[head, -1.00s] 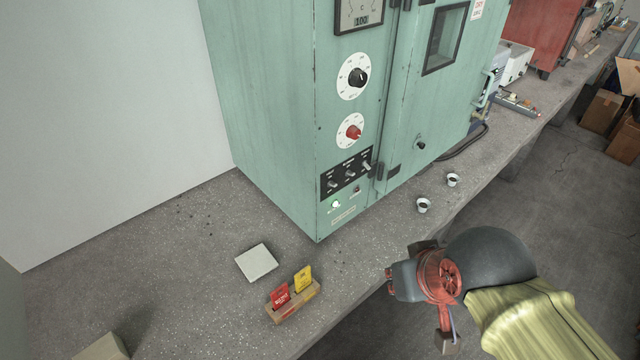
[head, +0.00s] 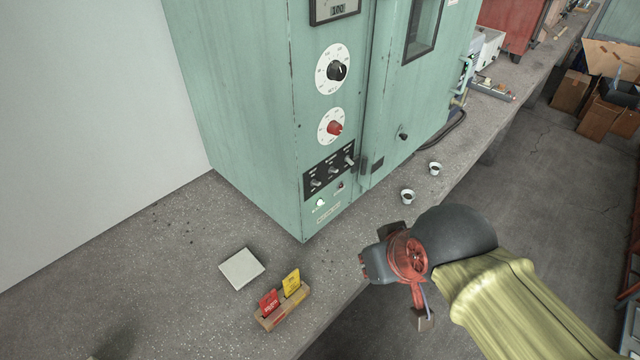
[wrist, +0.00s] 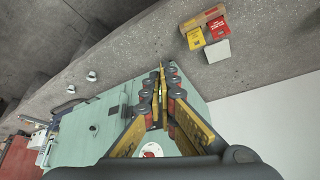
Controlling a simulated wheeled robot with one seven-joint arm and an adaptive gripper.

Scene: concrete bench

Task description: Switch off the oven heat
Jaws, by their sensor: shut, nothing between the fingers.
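The green oven (head: 240,110) stands on the bench, and its door is closed. Its front has a black dial (head: 338,70), a red dial (head: 334,128) and a dark panel (head: 330,172) with three toggle switches. The switch labels are too small to read. Below the panel a small lamp (head: 320,203) looks lit. The meter (head: 335,10) at the top is partly cut off. My gripper (head: 364,266) is in front of the bench edge, apart from the oven. In the wrist view my gripper (wrist: 160,72) has its fingers together and empty, with the oven (wrist: 100,130) beyond.
A wooden holder (head: 284,310) with red and yellow cards and a white square pad (head: 242,268) lie on the bench, left of my gripper. Two small cups (head: 407,196) (head: 435,168) stand near the bench edge by the oven. Open floor lies right of the bench.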

